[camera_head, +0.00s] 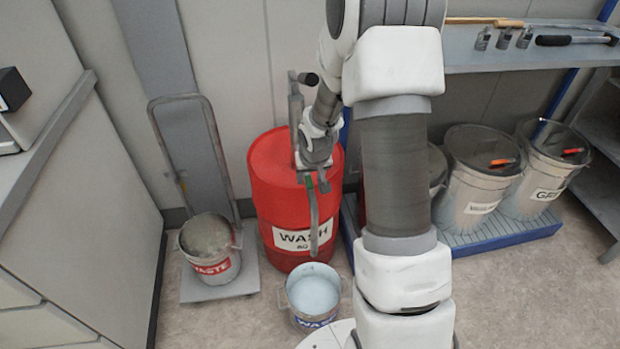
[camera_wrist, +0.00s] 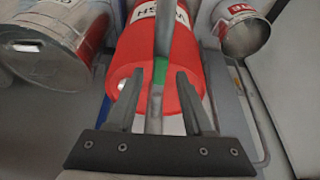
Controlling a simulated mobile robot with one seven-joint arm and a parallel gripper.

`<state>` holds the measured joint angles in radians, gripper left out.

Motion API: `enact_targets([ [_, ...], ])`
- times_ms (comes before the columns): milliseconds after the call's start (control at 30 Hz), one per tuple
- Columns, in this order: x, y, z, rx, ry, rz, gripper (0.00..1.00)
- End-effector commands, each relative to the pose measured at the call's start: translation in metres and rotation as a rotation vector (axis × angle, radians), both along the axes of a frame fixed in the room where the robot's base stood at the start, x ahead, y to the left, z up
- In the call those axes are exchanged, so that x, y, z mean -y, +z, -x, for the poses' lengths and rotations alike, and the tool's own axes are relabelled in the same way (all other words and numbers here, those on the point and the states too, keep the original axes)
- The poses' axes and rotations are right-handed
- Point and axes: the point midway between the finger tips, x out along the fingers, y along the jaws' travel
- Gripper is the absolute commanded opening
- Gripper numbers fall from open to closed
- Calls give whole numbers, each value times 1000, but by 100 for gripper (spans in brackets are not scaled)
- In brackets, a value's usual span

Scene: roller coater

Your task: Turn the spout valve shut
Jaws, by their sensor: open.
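A red drum (camera_head: 275,190) with a WASH label stands against the wall; it also shows in the wrist view (camera_wrist: 125,50). A grey spout pipe (camera_head: 314,225) hangs in front of it, above a pail (camera_head: 314,292) marked WASH that holds pale blue liquid. A small green valve handle (camera_head: 309,190) is on the spout; in the wrist view the green part (camera_wrist: 157,84) shows beside the pipe (camera_wrist: 163,40). My gripper (camera_head: 316,182) is open at the valve, its fingers either side of the pipe and green handle in the wrist view. Contact cannot be told.
A hand truck (camera_head: 215,150) carries a WASTE pail (camera_head: 212,262) left of the drum. Several lidded pails stand on a blue-edged pallet (camera_head: 500,236) at right. A shelf with tools (camera_head: 575,40) is above them. A grey cabinet edge (camera_head: 50,150) is at left.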

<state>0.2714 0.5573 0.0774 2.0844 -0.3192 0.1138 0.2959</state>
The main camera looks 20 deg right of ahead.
Motion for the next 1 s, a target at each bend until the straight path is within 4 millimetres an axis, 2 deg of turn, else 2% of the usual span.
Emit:
enact_targets([
  [200,0,0,0,0,0,0,51],
  [500,0,0,0,0,0,0,0],
  [1000,0,0,0,0,0,0,0],
])
